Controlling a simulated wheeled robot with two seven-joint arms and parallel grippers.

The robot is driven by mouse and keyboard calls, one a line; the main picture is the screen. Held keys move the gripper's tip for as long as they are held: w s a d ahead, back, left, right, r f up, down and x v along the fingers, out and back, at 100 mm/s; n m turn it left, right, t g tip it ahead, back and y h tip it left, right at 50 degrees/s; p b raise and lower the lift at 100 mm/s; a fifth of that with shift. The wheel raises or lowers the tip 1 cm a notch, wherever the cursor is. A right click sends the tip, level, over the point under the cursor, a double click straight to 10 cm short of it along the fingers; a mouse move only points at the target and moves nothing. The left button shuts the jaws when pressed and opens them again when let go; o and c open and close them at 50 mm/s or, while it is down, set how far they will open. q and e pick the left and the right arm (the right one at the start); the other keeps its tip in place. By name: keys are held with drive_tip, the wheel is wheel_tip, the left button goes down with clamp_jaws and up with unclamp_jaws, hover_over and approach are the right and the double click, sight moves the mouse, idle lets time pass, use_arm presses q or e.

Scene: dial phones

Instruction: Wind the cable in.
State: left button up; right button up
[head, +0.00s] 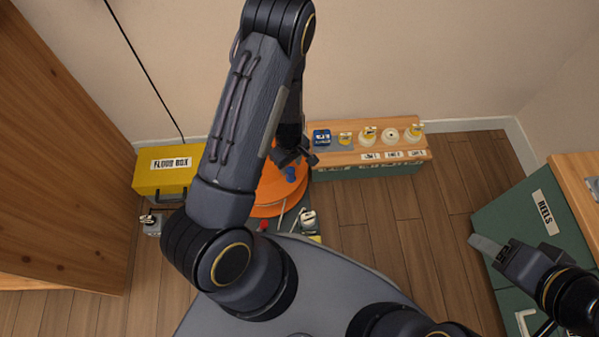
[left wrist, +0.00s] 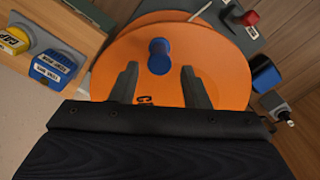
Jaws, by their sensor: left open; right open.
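An orange cable reel (head: 267,205) stands on the floor, partly hidden by my left arm. It fills the middle of the left wrist view (left wrist: 120,60) and has dark lettering. A blue knob (head: 290,174) stands up from its face; it also shows in the left wrist view (left wrist: 159,56). My left gripper (head: 287,157) is open over the reel, its fingers (left wrist: 160,82) spread to either side just short of the knob, not closed on it. My right gripper (head: 484,244) is far right, by the green cabinet, empty. No cable on the reel can be made out.
A yellow floor box (head: 160,182) stands at left, with a black cord (head: 146,73) running down the wall to it. A wooden shelf (head: 345,157) at the back holds labelled plugs and caps. A green "REELS" cabinet (head: 520,215) is at right.

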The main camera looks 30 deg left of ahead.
sight(291, 170)
use_arm(q)
wheel_tip(291, 170, down, 6)
drive_tip(key=shift+f+b, duration=0.15)
drive_tip(key=shift+b, duration=1.05)
drive_tip(key=shift+c, duration=0.3)
clamp_jaws()
